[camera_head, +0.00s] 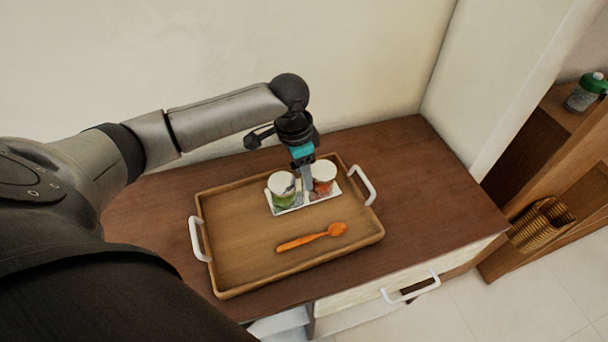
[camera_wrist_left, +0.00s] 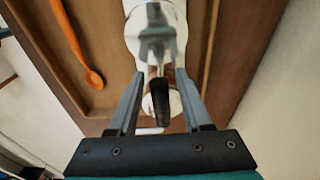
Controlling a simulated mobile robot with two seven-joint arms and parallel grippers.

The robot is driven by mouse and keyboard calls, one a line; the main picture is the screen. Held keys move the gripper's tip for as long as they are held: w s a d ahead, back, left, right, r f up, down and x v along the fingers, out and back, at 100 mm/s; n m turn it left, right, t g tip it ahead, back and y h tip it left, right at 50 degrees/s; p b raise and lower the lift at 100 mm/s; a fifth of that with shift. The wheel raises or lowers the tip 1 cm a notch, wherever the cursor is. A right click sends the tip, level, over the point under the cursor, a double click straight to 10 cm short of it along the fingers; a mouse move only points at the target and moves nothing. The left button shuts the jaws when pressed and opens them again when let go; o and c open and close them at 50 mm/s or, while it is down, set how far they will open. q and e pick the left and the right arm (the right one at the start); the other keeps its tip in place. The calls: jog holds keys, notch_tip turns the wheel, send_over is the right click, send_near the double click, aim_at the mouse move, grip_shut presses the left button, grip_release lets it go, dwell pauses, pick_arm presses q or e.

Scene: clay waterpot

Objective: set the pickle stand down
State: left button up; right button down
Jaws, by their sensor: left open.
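The pickle stand (camera_head: 291,210) is a small white holder with two white-lidded jars, a green one (camera_head: 282,190) and a red one (camera_head: 323,176). It rests upright on the wooden tray (camera_head: 232,262), near its far side. My left gripper (camera_head: 306,183) points down at the stand, between the jars, and partly hides its middle. In the left wrist view the left gripper (camera_wrist_left: 160,75) is open, its fingers on either side of the stand's dark upright handle (camera_wrist_left: 159,98). I cannot tell if a finger touches it. My right gripper is out of view.
An orange spoon (camera_head: 312,237) lies on the tray in front of the stand. The tray has white handles (camera_head: 199,239) and sits on a brown cabinet top (camera_head: 440,190) by the wall. A shelf with a wicker basket (camera_head: 541,225) and a green-capped bottle (camera_head: 586,93) stands at the right.

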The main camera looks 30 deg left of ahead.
pick_arm(q)
jog(key=r, duration=0.3)
jog(key=r+p, duration=0.1)
jog(key=r, duration=0.2)
jog(key=s+r, duration=0.1)
jog(key=r, duration=0.3)
jog(key=shift+a+r+p, duration=0.1)
jog(key=shift+a+p, duration=0.25)
jog(key=shift+a, duration=0.05)
jog(key=shift+d, duration=0.1)
